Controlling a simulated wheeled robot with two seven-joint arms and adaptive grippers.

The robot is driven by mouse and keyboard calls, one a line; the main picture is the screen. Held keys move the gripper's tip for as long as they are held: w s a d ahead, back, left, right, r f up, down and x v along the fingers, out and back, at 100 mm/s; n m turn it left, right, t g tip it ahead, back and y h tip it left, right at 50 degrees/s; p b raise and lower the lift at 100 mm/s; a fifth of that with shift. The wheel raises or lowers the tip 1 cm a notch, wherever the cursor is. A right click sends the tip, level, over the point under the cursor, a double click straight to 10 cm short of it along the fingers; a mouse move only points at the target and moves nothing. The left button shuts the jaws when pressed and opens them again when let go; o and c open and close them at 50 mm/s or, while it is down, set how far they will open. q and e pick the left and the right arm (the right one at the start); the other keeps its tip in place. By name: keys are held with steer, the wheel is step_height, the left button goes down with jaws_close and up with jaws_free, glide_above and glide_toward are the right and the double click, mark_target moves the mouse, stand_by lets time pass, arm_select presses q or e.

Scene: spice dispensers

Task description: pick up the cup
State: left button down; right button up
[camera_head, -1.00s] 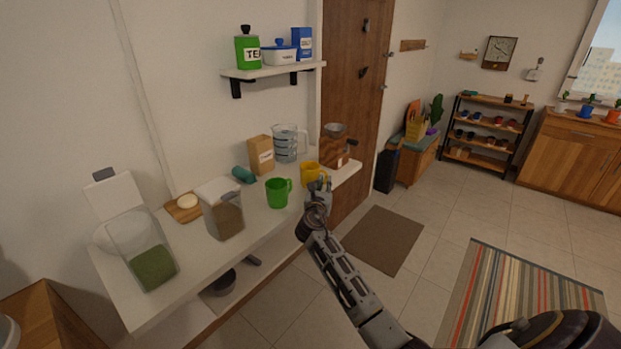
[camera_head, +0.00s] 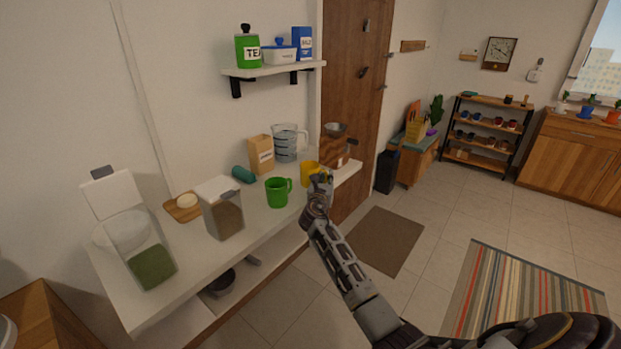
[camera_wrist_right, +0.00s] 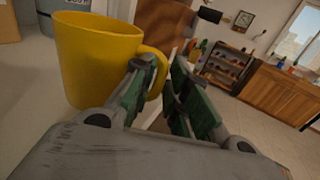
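A yellow cup (camera_head: 309,174) stands upright near the right end of the white counter. In the right wrist view the yellow cup (camera_wrist_right: 95,55) is close at the left, its handle facing the fingers. My right gripper (camera_head: 321,182) is at the cup's handle side. In the wrist view the right gripper (camera_wrist_right: 163,75) has its fingers apart; the left finger overlaps the handle, and part of the handle shows in the gap. I cannot tell whether a finger touches it. A green cup (camera_head: 277,193) stands to the left on the counter. My left gripper is out of view.
The counter (camera_head: 265,222) also holds a measuring jug (camera_head: 285,143), a brown carton (camera_head: 261,155), a brown-filled dispenser (camera_head: 336,147) behind the yellow cup, and more dispensers at left. A wall shelf (camera_head: 274,70) hangs above. The floor at right is mostly clear.

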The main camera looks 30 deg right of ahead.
steer(key=shift+w+d, duration=0.35)
stand_by(0.3)
jaws_close()
